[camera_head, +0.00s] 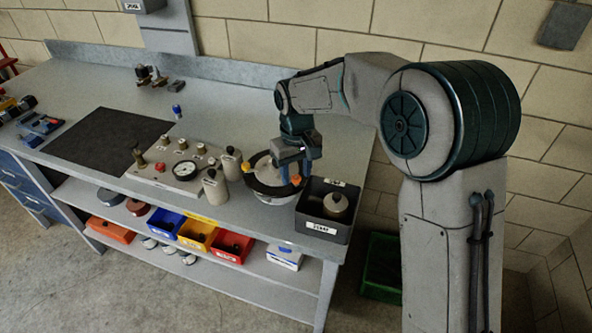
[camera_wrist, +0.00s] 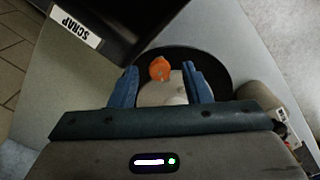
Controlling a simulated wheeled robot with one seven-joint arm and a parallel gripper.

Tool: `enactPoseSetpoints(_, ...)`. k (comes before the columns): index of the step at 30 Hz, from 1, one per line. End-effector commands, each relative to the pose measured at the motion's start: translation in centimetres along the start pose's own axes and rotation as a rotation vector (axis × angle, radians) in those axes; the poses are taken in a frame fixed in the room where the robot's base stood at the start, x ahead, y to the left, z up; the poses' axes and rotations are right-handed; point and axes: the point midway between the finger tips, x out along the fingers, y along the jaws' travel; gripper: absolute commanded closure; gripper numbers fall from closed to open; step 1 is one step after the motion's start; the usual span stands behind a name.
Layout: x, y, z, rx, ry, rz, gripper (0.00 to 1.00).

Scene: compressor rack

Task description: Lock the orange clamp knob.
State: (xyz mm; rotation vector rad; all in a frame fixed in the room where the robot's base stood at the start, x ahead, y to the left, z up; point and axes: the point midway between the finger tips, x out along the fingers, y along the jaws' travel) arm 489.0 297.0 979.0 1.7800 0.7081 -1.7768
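The orange clamp knob (camera_wrist: 159,69) shows in the wrist view between and a little beyond my two blue fingertips, with a gap on each side. It sits at the edge of a round pale-topped vessel with a black rim. In the head view the orange knob (camera_head: 297,181) shows low on the near right side of that vessel (camera_head: 266,188). My gripper (camera_head: 294,172) is over the vessel there, partly hiding it. In the wrist view my gripper (camera_wrist: 160,72) is open and empty. I cannot tell how far the fingertips are above the knob.
A dark SCRAP bin (camera_head: 322,226) holding a rounded part stands close to the right of the vessel. A panel with a gauge (camera_head: 185,170) and grey cylinders (camera_head: 215,188) stand to its left. The bench's front edge is near.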

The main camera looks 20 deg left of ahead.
Motion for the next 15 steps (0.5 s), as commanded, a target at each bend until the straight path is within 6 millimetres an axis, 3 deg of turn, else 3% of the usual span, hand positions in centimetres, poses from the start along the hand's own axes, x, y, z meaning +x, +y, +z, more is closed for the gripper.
enactPoseSetpoints(4, -0.3, 0.0, 0.0, 0.0, 0.0, 0.0, 0.57)
enactPoseSetpoints(8, -1.9, 0.0, -0.1, -0.001, 0.004, 0.001, 0.57)
enactPoseSetpoints(15, -7.3, 0.0, -0.1, 0.0, 0.005, 0.001, 0.57)
